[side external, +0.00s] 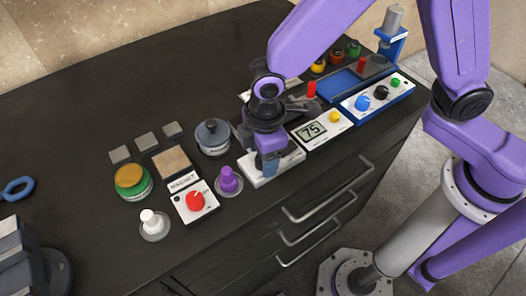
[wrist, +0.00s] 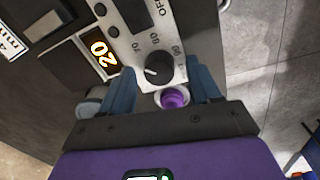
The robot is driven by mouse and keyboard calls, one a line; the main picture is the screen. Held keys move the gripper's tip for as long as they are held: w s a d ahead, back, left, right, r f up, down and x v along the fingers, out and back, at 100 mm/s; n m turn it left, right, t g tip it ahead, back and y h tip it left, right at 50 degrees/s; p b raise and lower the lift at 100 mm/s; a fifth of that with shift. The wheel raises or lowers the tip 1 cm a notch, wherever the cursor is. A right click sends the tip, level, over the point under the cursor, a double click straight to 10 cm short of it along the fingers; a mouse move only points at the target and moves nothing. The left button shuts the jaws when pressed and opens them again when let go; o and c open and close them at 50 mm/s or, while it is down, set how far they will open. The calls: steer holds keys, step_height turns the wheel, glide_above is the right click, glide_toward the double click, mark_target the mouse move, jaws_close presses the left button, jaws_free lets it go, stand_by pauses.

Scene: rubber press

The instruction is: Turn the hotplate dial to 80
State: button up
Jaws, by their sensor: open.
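The hotplate dial (wrist: 160,67) is a round black knob on a white panel (wrist: 133,14) in the wrist view. A small white mark shows on its left side. Printed numbers and OFF lie around it; some are too small to read surely. My gripper (wrist: 162,76) is open, one blue finger on each side of the dial. I cannot tell if either finger touches it. An orange display (wrist: 102,53) beside the panel reads 20. In the side view my gripper (side external: 270,164) points down over the white panel (side external: 259,182) at the bench's front edge and hides the dial.
A purple peg (side external: 229,180) stands close left of my gripper. A box with a display reading 75 (side external: 313,131) is close right. A magnet box with a red knob (side external: 196,201) and a grey-lidded jar (side external: 212,137) are nearby.

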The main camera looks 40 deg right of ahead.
steer(key=c, duration=1)
steer(key=shift+c, duration=0.2)
steer(key=shift+m, duration=0.3)
steer(key=m, duration=1.1)
steer(key=shift+w, duration=0.1)
steer(key=o, duration=1)
